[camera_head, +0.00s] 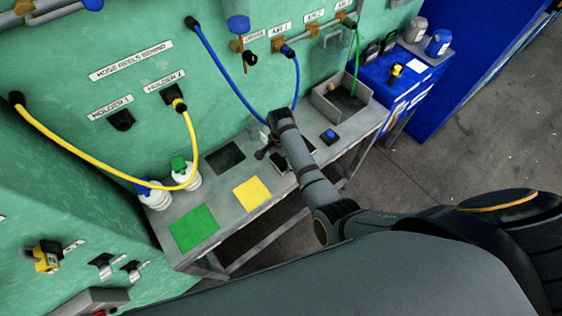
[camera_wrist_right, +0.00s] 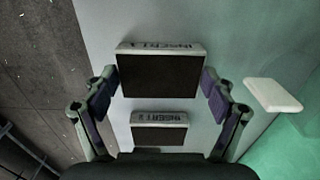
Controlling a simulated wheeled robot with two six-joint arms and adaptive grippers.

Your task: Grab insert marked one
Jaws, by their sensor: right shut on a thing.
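My right gripper (camera_wrist_right: 158,92) has its pads against both sides of a dark block with a pale top edge, the insert marked one (camera_wrist_right: 160,74). Its printed label is partly legible. A second, similar insert (camera_wrist_right: 160,134) lies nearer the wrist, between the finger bases, and its label is hard to read. In the head view, my right gripper (camera_head: 268,146) is low over the grey bench, and the arm hides much of the inserts. I cannot tell whether the held insert is clear of the surface. My left gripper is not in view.
The bench (camera_head: 222,222) holds a green mat (camera_head: 194,228), a yellow mat (camera_head: 252,194), white bottles (camera_head: 187,175) and a grey open box (camera_head: 343,101). A yellow hose (camera_head: 95,166) and blue hose (camera_head: 226,75) hang from the green wall. A pale slab (camera_wrist_right: 273,95) lies right of the fingers.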

